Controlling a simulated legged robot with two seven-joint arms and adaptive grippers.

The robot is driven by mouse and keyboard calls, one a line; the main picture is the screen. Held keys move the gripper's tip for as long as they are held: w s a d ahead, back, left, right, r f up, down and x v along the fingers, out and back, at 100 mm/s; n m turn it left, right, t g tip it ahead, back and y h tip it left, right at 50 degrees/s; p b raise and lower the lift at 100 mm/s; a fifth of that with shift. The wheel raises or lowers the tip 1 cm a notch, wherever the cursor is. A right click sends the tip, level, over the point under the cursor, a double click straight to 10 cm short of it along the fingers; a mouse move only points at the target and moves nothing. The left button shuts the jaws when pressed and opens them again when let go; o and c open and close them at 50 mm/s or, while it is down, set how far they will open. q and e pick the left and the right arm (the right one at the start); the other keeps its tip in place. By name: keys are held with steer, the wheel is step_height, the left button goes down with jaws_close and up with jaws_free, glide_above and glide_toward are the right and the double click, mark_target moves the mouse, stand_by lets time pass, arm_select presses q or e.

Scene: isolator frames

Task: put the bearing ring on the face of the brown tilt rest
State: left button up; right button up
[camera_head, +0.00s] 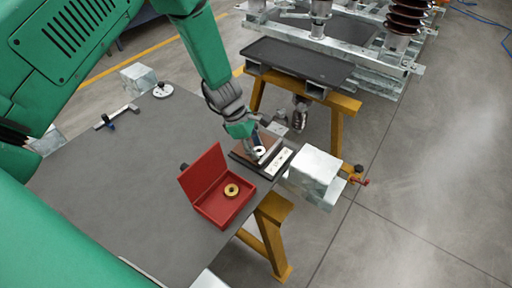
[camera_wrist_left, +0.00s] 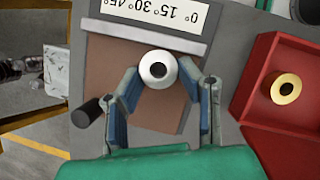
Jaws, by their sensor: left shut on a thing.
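The bearing ring (camera_wrist_left: 158,69) is a pale grey-white ring with a dark hole, and it also shows in the head view (camera_head: 260,151). My left gripper (camera_wrist_left: 157,82) is shut on it, with a finger on each side. The brown tilt rest (camera_wrist_left: 108,75) lies behind the ring in the wrist view, with a dark frame and a white angle scale along one edge. In the head view the tilt rest (camera_head: 244,152) is partly hidden by my left gripper (camera_head: 258,149). The ring is over the brown face; whether it touches cannot be told. My right gripper is not in view.
An open red box (camera_head: 214,208) holding a brass-coloured ring (camera_head: 231,190) stands close beside the tilt rest. A pale metal block (camera_head: 314,175) is on its other side, at the table's edge. A small round fixture (camera_head: 163,91) stands farther back. The grey table's (camera_head: 110,180) middle is clear.

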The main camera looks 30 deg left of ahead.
arm_select(q)
steer(key=shift+a, duration=0.2)
steer(key=o, duration=0.9)
steer(key=shift+a, duration=0.2)
steer(key=shift+r, duration=0.2)
steer(key=v, duration=1.1)
steer(key=shift+r+p, duration=0.3)
steer(key=shift+p, duration=0.1)
steer(key=shift+s+r, duration=0.1)
